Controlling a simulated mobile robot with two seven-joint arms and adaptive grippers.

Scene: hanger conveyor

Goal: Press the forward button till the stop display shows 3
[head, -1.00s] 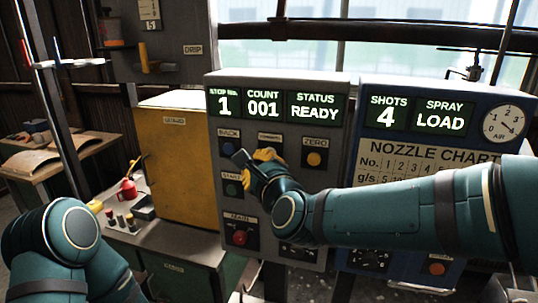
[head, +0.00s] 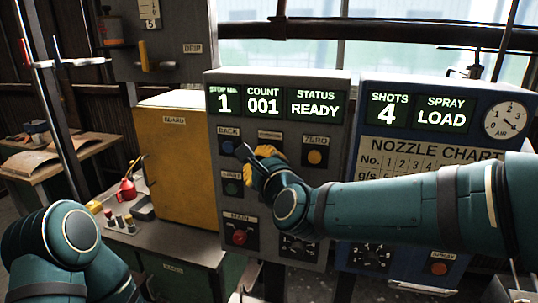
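The grey control panel (head: 338,180) stands in the middle of the head view. Its stop display (head: 224,101) shows 1, the count display (head: 263,104) 001 and the status display (head: 315,105) READY. A blue button (head: 228,147) labelled BACK is at the left. The button under the middle label (head: 269,135), likely forward, is hidden behind my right gripper (head: 254,154). That gripper, with yellow and dark fingers, is in front of the panel; I cannot tell whether it touches it or how far it is open. My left arm shows at lower left, but its gripper is out of view.
A yellow-orange button (head: 314,158) labelled ZERO, a START button (head: 232,188) and a red MAIN knob (head: 239,237) are close around the gripper. The blue spray panel (head: 352,196) stands right, its shots display (head: 388,112) showing 4. A yellow guard box (head: 172,160) stands left.

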